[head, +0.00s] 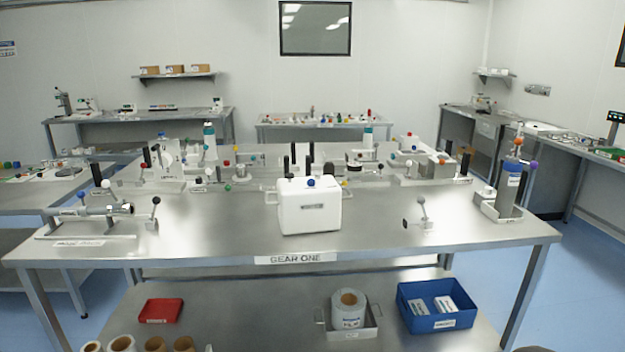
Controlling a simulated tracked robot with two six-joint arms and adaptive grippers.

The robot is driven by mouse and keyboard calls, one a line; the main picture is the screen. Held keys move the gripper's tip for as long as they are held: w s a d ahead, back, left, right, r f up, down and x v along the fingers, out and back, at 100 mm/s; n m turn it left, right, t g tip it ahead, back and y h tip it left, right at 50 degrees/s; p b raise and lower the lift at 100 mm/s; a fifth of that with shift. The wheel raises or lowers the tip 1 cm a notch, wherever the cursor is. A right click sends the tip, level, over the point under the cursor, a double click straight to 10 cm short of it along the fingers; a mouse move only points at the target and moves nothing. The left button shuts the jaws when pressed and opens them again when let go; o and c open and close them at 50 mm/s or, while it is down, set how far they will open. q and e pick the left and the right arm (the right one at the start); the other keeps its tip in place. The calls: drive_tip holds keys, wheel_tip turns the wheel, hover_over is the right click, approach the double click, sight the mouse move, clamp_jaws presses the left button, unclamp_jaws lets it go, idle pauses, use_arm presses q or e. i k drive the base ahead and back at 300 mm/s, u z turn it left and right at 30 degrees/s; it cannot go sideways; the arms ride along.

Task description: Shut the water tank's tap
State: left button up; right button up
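A white box-shaped container (308,207) with a small dark label stands upright at the front middle of the steel table (380,225). It may be the water tank, but its label is too small to read. It has side handles, a blue ball knob (311,182) on top and dark upright posts behind it. I cannot tell which part is a tap, or whether one is open or shut. Another candidate is an upright unit (508,185) at the right end, with a blue-labelled bottle and coloured knobs. Neither of my grippers is in view.
A metal fixture with levers (95,220) sits at the front left, and a small lever (420,212) at the front right. Several knobbed fixtures fill the back. Below are a red tray (161,311), a blue bin (402,313) and rolls.

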sight(311, 182)
drive_tip(key=u, duration=0.2)
drive_tip(key=i, duration=0.25)
drive_tip(key=u, duration=2.45)
drive_tip(key=k, duration=0.15)
drive_tip(key=z, duration=0.6)
drive_tip(key=k, duration=1.15)
drive_tip(key=z, duration=1.4)
drive_tip(key=i, duration=1.05)
drive_tip(key=z, duration=0.25)
